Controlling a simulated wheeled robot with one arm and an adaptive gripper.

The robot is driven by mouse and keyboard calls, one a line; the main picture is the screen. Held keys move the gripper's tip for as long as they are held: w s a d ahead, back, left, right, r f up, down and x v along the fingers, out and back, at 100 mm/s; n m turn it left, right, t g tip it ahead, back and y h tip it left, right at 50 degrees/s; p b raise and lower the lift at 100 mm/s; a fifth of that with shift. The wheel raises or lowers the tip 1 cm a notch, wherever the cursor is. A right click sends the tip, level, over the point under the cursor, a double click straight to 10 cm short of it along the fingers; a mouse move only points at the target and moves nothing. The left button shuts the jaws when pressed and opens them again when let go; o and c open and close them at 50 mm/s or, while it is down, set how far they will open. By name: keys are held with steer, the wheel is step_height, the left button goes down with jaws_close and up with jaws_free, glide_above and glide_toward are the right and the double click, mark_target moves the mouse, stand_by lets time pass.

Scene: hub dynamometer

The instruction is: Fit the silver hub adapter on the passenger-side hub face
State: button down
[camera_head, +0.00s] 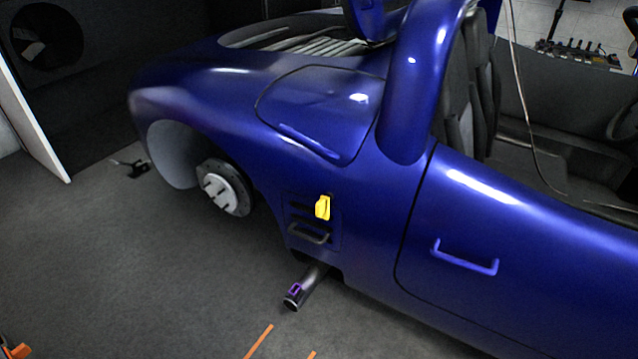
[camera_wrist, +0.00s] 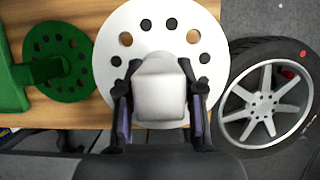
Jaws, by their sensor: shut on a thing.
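My gripper (camera_wrist: 159,92) is shut on the pale grip block of the silver hub adapter (camera_wrist: 113,45), with one finger on each side of the block. The adapter is a round, light plate with a ring of dark and brown holes. It lies over the wooden table in the wrist view; I cannot tell whether it touches the table. The hub face (camera_head: 219,190) shows in the head view in the rear wheel arch of the blue car, a light disc with several studs in front of a dark brake disc. My gripper is not in the head view.
A green holed disc (camera_wrist: 43,64) with a green block is left of the adapter, by the wooden table (camera_wrist: 93,10). A spoked wheel (camera_wrist: 262,102) is on the right. An exhaust pipe (camera_head: 311,283) sticks out below the car (camera_head: 212,85). Grey floor (camera_head: 130,270) beside the hub is open.

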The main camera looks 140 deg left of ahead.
steer(key=shift+r, duration=0.15)
stand_by(0.7)
step_height(320, 180, up, 7)
steer(key=p, duration=0.3)
steer(key=shift+w+a, duration=0.1)
steer(key=shift+w, duration=0.3)
steer(key=w+a+r+n+g+b, duration=0.15)
steer(key=w+a+r, duration=0.25)
steer(key=w+a, duration=0.9)
steer(key=w+a+r+n, duration=0.3)
steer(key=w+a+r, duration=0.1)
steer(key=w+a, duration=0.95)
steer(key=s+r+n+h+p, duration=0.1)
steer(key=s+r+n+p, duration=0.1)
steer(key=r+p, duration=0.3)
steer(key=s+r+n+g+h+p, duration=0.1)
steer(key=r+n+p, duration=0.3)
steer(key=p, duration=0.8)
steer(key=s+a+r+n+g+h+p, duration=0.1)
steer(key=s+r+n+p, duration=0.3)
steer(key=p, duration=0.5)
step_height(320, 180, up, 2)
steer(key=shift+r+h+p, duration=0.2)
steer(key=shift+h+p, duration=0.1)
steer(key=shift+h, duration=0.3)
steer(key=shift+s+r, duration=0.1)
